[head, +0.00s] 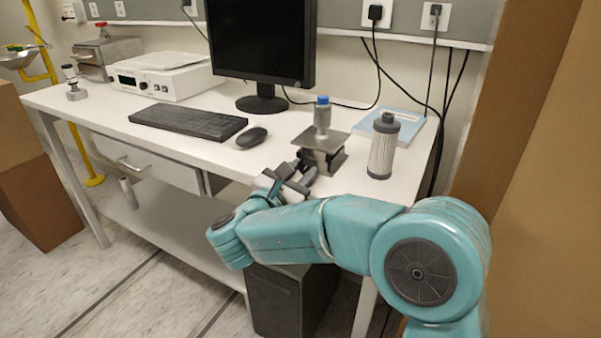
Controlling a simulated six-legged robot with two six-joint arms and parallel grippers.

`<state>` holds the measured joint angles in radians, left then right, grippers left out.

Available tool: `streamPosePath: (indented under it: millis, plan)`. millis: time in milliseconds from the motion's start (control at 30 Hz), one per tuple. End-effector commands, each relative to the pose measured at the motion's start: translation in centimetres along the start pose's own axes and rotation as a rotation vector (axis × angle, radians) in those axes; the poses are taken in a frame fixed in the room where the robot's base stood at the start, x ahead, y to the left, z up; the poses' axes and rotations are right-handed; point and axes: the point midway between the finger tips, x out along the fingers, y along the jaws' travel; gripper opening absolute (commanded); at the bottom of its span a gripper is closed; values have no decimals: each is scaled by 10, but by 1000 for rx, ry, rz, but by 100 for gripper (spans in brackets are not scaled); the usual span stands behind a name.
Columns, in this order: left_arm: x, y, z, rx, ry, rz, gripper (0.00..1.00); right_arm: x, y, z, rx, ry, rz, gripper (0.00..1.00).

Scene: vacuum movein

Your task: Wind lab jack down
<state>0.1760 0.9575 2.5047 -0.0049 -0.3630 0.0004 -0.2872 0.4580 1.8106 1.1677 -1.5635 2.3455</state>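The lab jack (321,148) stands on the white bench near its right front part, a grey metal stand with a flat top plate. A small bottle with a blue cap (323,116) stands upright on the plate. My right gripper (305,170) is at the front left side of the jack, at the bench's front edge. Its fingers point toward the jack's lower front. I cannot tell whether they touch the jack or its knob, and the knob is hidden. The finger gap is too small to make out. My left gripper is not in view.
A clear-walled filter cylinder (383,148) stands just right of the jack, before a blue booklet (390,124). A mouse (251,138), keyboard (188,121) and monitor (262,45) are to the left. Cardboard boxes (530,170) close off the right side.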

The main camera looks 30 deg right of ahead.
Motion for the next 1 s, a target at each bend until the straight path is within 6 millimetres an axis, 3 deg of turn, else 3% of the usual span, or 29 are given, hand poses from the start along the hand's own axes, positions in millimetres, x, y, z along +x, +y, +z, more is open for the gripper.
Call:
streamPosePath:
  millis: [167, 400, 600, 867, 900, 1000]
  plan:
    - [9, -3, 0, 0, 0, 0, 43, 0, -1, -4, -35, 1, -1, 1]
    - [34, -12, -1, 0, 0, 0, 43, 0, -1, -5, -261, 0, -2, 1]
    - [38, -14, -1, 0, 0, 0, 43, 0, 0, -1, -369, 1, -1, 1]
    - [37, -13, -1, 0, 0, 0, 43, 0, 1, -1, -374, 2, -1, 1]
    - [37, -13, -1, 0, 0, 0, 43, 0, 1, -1, -374, 2, -1, 38]
    - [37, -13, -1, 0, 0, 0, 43, 0, 1, -1, -374, 2, -1, 42]
